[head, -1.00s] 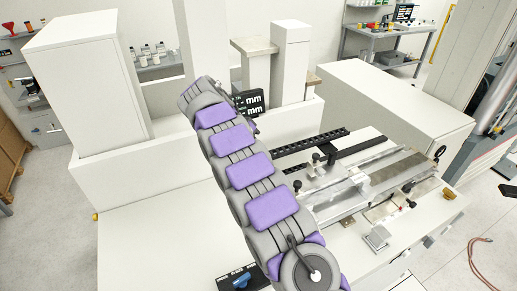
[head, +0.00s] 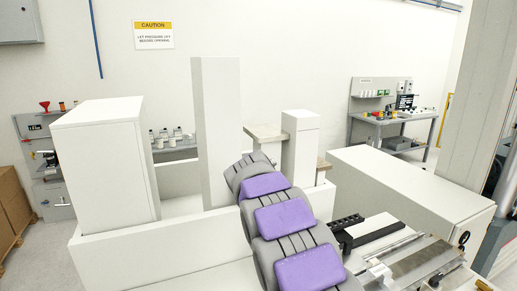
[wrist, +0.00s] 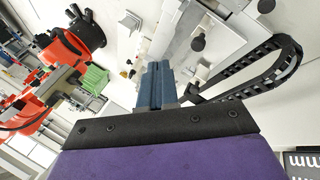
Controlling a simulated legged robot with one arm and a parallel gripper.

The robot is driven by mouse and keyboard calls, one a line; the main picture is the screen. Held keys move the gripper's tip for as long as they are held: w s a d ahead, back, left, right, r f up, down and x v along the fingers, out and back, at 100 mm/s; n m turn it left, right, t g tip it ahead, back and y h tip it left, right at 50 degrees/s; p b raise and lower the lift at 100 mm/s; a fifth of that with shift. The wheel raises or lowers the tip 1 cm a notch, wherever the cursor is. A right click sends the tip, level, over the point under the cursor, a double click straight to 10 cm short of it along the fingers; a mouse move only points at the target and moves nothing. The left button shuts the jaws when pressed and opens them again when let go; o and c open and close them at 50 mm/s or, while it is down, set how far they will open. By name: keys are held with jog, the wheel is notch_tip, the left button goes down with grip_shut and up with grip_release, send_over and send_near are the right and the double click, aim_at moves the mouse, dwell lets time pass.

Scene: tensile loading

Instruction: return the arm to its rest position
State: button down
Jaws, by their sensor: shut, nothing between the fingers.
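My arm, grey with purple pads, reaches from the lower right of the head view up toward the middle, over the white machine (head: 200,245). Its end points away from the head camera, so my gripper is hidden in that view. In the wrist view my gripper (wrist: 158,68) shows as two blue-grey fingers pressed together, shut with nothing between them. Beyond the fingertips are white machine surfaces and small fittings. I see no contact between the fingers and these parts.
A black cable chain (wrist: 245,80) curves right of the fingers in the wrist view. An orange-red machine (wrist: 75,45) stands at left. In the head view, white columns (head: 217,130) rise behind the arm, and a long white housing (head: 410,190) lies at right.

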jog(key=s+d+f+n+y+b, duration=0.1)
jog(key=s+d+f+n+b, duration=0.1)
jog(key=s, duration=0.8)
jog(key=s+d+f+n+y+b, duration=0.1)
jog(key=s+d+f+y+b, duration=0.15)
jog(key=s, duration=0.65)
jog(key=s+d+f+n+y+b, duration=0.1)
jog(key=s+f+n+b, duration=0.15)
jog(key=s, duration=0.75)
jog(key=s+a+f+y+b, duration=0.1)
jog(key=s+a+f, duration=0.1)
jog(key=s+f, duration=0.5)
jog(key=s+n, duration=0.1)
jog(key=s, duration=0.3)
jog(key=shift+s+a+g+y+b, duration=0.15)
jog(key=shift+g+y+b, duration=0.2)
jog(key=shift+g, duration=0.05)
